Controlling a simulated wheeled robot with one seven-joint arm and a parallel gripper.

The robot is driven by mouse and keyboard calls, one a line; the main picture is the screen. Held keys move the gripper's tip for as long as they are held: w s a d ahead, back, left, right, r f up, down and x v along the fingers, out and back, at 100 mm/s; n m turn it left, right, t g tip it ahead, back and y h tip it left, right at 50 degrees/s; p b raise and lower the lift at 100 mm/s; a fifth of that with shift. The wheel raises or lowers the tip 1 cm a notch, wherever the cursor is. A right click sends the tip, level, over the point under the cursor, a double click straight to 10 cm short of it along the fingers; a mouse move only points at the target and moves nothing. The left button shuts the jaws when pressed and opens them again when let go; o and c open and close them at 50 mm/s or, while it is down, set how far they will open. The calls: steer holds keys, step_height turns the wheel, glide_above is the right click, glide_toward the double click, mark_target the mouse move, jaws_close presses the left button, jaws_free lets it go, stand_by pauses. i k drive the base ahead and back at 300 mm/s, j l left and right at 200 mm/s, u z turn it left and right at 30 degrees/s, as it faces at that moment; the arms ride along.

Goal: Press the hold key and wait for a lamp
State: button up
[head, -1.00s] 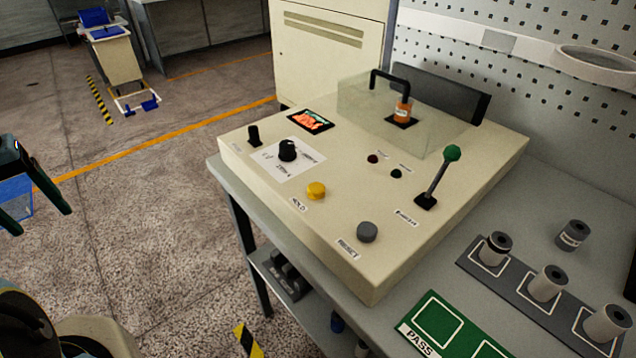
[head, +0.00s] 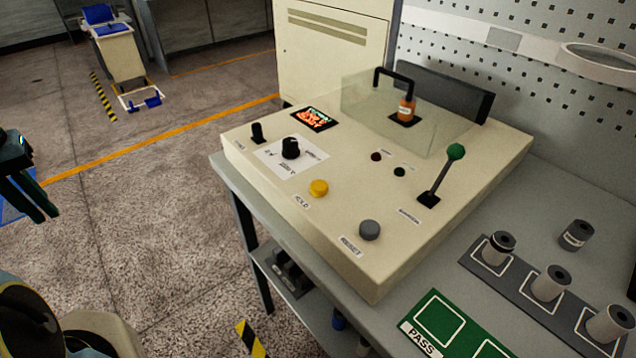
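The yellow hold key (head: 318,188) sits on the front part of the cream control box (head: 330,236), with a HOLD label beside it. A dark red lamp (head: 376,156) and a dark green lamp (head: 399,172) sit behind it; both look unlit. An orange spindle (head: 406,108) stands behind the clear guard (head: 385,115). A small display (head: 314,119) shows lit characters that I cannot read. My gripper (head: 38,208) is at the far left edge, over the floor and well apart from the box. It is partly cut off, and its fingers are seen side-on.
A grey reset key (head: 369,230), a green-knobbed lever (head: 455,152), a black dial (head: 290,148) and a black switch (head: 257,133) are on the box. Grey spools (head: 550,283) and a green PASS mat (head: 430,339) lie at the right. Floor between gripper and bench is clear.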

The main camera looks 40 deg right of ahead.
mark_target(319, 188)
steer(key=i+z, duration=0.1)
steer(key=z, duration=0.3)
steer(key=j+z, duration=0.15)
steer(key=z, duration=0.25)
steer(key=i+j+z, duration=0.1)
steer(key=z, duration=0.25)
steer(key=j+z, duration=0.15)
steer(key=z, duration=0.25)
